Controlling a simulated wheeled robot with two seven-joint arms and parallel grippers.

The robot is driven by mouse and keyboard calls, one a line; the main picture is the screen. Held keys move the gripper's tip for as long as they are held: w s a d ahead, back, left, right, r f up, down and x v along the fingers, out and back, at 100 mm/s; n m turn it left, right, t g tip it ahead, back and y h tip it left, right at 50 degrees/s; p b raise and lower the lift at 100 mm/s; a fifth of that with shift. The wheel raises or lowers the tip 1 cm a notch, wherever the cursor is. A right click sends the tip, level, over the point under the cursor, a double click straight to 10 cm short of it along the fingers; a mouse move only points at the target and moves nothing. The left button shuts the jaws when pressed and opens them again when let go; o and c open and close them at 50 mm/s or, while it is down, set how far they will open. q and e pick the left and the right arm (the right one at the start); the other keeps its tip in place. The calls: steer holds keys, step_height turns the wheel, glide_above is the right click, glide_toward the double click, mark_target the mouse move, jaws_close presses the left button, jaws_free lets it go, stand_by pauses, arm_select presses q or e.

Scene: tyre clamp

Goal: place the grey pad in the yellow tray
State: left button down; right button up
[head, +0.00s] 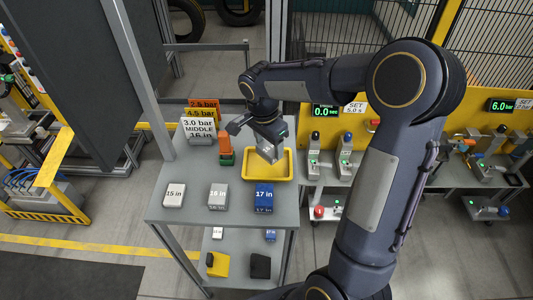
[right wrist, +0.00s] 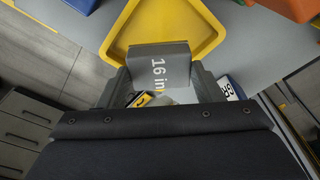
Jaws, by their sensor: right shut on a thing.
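The grey pad (right wrist: 158,66), marked "16 in", is held between the fingers of my right gripper (right wrist: 160,80) in the right wrist view. In the head view the right gripper (head: 268,146) is shut on the pad (head: 267,153), which is tilted and looks to be just above the yellow tray. The yellow tray (head: 287,178) lies at the right of the grey table, and its rim also shows behind the pad in the right wrist view (right wrist: 207,18). The gap between pad and tray floor is hard to judge. My left gripper is not in view.
White (head: 174,195), grey (head: 218,195) and blue (head: 264,196) marked blocks stand along the table's front. An orange and green object (head: 225,150) is left of the tray, near the sign cards (head: 200,130). A lower shelf (head: 238,265) holds several items.

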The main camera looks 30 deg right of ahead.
mark_target(267, 149)
steer(key=shift+w+f, duration=0.1)
steer(key=shift+f, duration=2.25)
steer(key=o, duration=1.1)
